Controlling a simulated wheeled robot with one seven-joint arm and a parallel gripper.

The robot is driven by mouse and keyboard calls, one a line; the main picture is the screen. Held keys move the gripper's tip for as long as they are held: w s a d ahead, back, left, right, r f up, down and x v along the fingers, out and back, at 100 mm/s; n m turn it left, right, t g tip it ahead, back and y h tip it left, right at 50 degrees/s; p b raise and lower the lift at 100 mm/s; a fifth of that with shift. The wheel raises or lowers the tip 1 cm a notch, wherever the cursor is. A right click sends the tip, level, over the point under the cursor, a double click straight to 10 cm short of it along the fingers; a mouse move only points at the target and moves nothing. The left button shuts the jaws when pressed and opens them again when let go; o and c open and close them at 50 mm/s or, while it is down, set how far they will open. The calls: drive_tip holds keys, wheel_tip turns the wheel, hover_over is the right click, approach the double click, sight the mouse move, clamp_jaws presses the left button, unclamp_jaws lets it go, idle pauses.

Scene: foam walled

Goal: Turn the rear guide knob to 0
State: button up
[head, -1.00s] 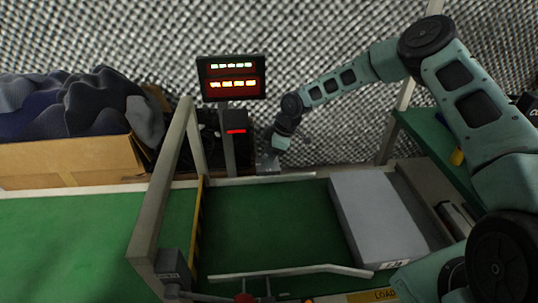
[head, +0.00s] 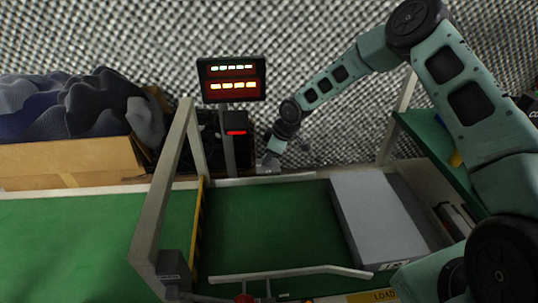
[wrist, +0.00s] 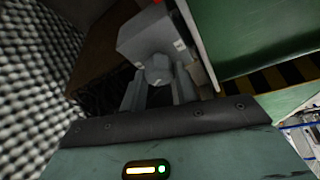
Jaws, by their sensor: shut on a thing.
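The rear guide knob (wrist: 158,72) is a small grey knob on a grey block-shaped housing (wrist: 150,35) in the wrist view. My gripper (wrist: 158,92) has its two fingers on either side of the knob and is shut on it. In the head view my gripper (head: 268,162) is at the far side of the green belt (head: 270,225), by the rear guide rail (head: 265,181). The knob is too small and covered to make out there. I cannot read any pointer or scale mark on it.
A grey box (head: 378,220) lies on the belt's right part. A grey frame post (head: 165,190) rises at left. A front guide rail (head: 290,272) crosses the near side.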

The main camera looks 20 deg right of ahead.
drive_tip(key=m+t+h+b, duration=0.1)
drive_tip(key=m, duration=0.3)
drive_tip(key=shift+a+m, duration=0.1)
drive_tip(key=shift+m, duration=0.3)
drive_tip(key=shift+h, duration=0.3)
drive_tip(key=o, duration=1)
drive_tip(key=shift+c, duration=0.2)
drive_tip(key=p+v, duration=0.3)
drive_tip(key=v, duration=1.4)
drive_tip(key=shift+s+p, duration=0.35)
drive_tip(key=shift+r, duration=0.1)
